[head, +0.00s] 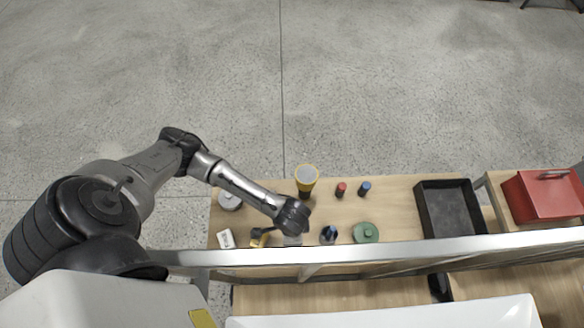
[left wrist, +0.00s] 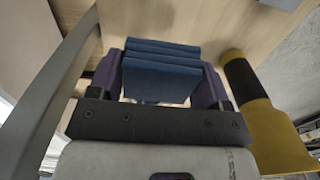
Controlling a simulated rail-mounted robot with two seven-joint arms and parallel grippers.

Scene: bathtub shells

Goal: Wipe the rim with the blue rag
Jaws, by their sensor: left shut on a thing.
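The blue rag (left wrist: 160,72) is a folded stack of dark blue cloth in the left wrist view. My left gripper (left wrist: 158,88) is shut on it, with a finger on each side. In the head view my left arm reaches down to the wooden worktop, and my left gripper (head: 292,238) is low over its front part; the rag is hard to make out there. The white bathtub shell's rim (head: 400,314) shows at the bottom of the head view, apart from the gripper. My right gripper is not in view.
A metal rail (head: 420,249) crosses between worktop and tub. A yellow-black cup-shaped thing (head: 306,178) stands near my arm, close beside the gripper in the wrist view (left wrist: 262,115). Nearby are a dark bottle (head: 328,235), green round thing (head: 366,232), black tray (head: 450,212) and red box (head: 546,196).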

